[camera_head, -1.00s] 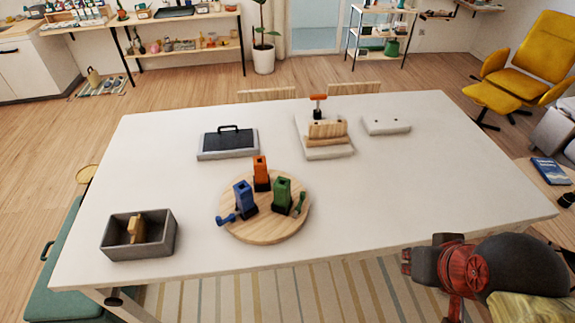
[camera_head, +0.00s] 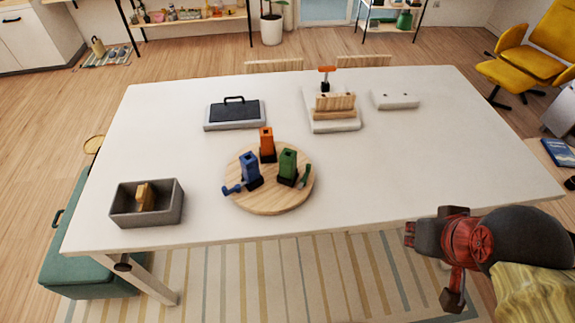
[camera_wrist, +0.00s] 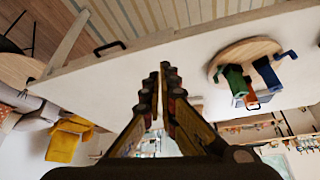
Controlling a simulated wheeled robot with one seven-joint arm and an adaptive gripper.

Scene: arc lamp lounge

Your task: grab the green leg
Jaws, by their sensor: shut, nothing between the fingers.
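The green leg (camera_head: 287,165) is an upright green block in a dark foot, on the right side of a round wooden board (camera_head: 262,203) on the white table. A small green piece (camera_head: 306,175) lies close to its right. The green leg also shows in the wrist view (camera_wrist: 235,80), right of my fingers and apart from them. My gripper (camera_head: 412,235) is by the table's front right edge in the head view, well right of the board. In the wrist view my gripper's fingers (camera_wrist: 159,85) are close together with nothing between them.
A blue block (camera_head: 250,168) and an orange block (camera_head: 267,145) stand beside the green leg. A grey bin (camera_head: 170,212) is at the front left. A dark-topped pad (camera_head: 235,113), a wooden stack (camera_head: 334,105) and a white block (camera_head: 395,99) are behind. The right table is clear.

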